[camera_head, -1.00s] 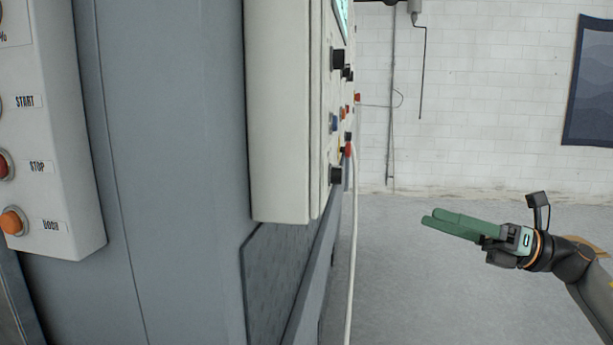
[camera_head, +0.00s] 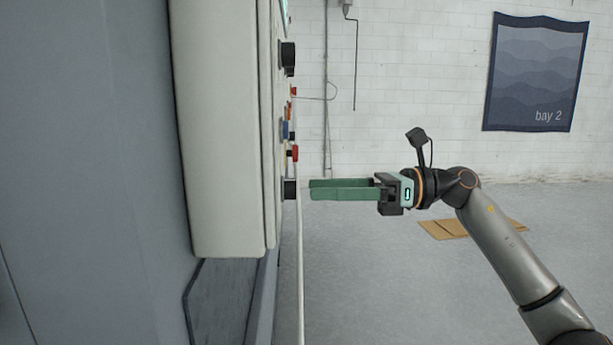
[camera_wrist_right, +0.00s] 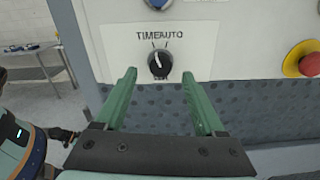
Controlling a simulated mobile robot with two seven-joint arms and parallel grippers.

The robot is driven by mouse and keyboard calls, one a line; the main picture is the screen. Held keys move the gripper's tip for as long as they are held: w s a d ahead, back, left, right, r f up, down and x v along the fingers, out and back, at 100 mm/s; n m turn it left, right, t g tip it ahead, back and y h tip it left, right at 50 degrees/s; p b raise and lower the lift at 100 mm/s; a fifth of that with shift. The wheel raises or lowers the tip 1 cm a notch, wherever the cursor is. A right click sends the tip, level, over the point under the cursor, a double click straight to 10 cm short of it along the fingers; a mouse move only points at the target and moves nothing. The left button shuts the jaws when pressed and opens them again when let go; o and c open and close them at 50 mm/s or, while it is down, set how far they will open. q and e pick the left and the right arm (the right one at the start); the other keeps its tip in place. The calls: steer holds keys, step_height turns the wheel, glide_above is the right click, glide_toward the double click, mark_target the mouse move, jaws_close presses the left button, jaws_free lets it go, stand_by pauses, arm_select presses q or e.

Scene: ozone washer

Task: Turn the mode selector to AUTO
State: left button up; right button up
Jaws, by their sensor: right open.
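In the head view a black knob (camera_head: 290,190) juts from the panel's lower edge, close to my right fingertips. My right gripper (camera_head: 311,190) is open and empty, pointing at the panel. In the wrist view its green fingers (camera_wrist_right: 160,78) stand on either side of the knob, apart from it. My left gripper is not in view.
The panel box (camera_head: 215,130) fills the left of the head view. A red and yellow emergency button (camera_wrist_right: 310,65) is right of the selector, and a blue knob (camera_wrist_right: 158,3) is above it. A pale cable (camera_head: 300,270) hangs by the panel. Cardboard (camera_head: 450,229) lies on the floor.

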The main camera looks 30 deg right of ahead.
mark_target(289, 189)
steer(key=x, duration=0.3)
steer(key=shift+w+a+p, duration=0.1)
steer(key=shift+a+p, duration=0.05)
steer(key=shift+p, duration=0.2)
jaws_close()
stand_by(0.4)
